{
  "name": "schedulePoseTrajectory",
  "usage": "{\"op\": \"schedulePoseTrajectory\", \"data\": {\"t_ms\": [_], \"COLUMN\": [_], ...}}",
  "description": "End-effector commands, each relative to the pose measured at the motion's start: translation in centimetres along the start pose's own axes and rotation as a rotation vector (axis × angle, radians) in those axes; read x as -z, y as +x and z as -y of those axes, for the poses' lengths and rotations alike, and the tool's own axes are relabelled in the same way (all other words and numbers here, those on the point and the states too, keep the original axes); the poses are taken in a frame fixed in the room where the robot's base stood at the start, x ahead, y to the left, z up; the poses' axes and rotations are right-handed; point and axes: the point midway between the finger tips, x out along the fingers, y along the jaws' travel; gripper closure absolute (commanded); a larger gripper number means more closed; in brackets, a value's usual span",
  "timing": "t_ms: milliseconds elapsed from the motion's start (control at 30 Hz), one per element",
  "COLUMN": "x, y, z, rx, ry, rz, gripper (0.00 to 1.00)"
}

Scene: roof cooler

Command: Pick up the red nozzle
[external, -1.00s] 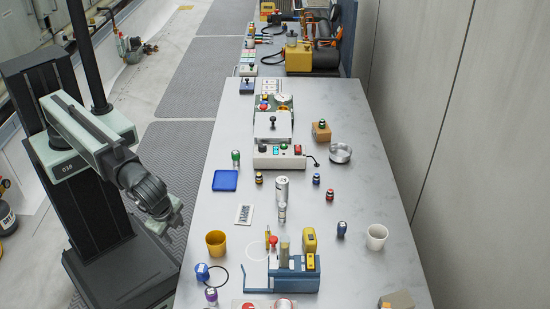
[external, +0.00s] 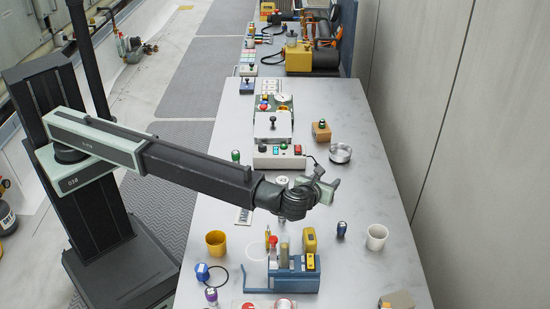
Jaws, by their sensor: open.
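My gripper (external: 326,183) is open and held above the right middle of the grey table, at the end of my outstretched arm. I see nothing between its fingers. No red nozzle shows clearly now. A small red and dark piece stood on the table in the earlier picture, right where my gripper now blocks the view. The blue piece beside it is also covered. I cannot tell the height of my gripper above them.
A blue holder (external: 294,283) stands at the front, with a yellow device (external: 309,240) behind it. A yellow cup (external: 216,243) is left and a white cup (external: 376,237) right. A metal dish (external: 340,153) and a switch box (external: 279,162) lie farther back. The table's right side (external: 375,190) is clear.

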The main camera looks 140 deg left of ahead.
Motion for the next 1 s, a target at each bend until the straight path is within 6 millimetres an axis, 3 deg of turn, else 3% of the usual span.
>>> {"op": "schedulePoseTrajectory", "data": {"t_ms": [167,500,767,833,1000], "x": [0.5,5.6,6.2,7.2,6.8], "y": [0.2,2.2,2.5,2.9,6.4], "z": [-0.1,-0.1,-0.1,-0.1,-0.1], "rx": [0.0,0.0,0.0,0.0,-0.002], "ry": [0.005,0.003,0.002,0.002,0.001], "rz": [0.001,-0.001,-0.001,-0.001,-0.001], "gripper": [0.52,0.52,0.52,0.52,0.52]}}
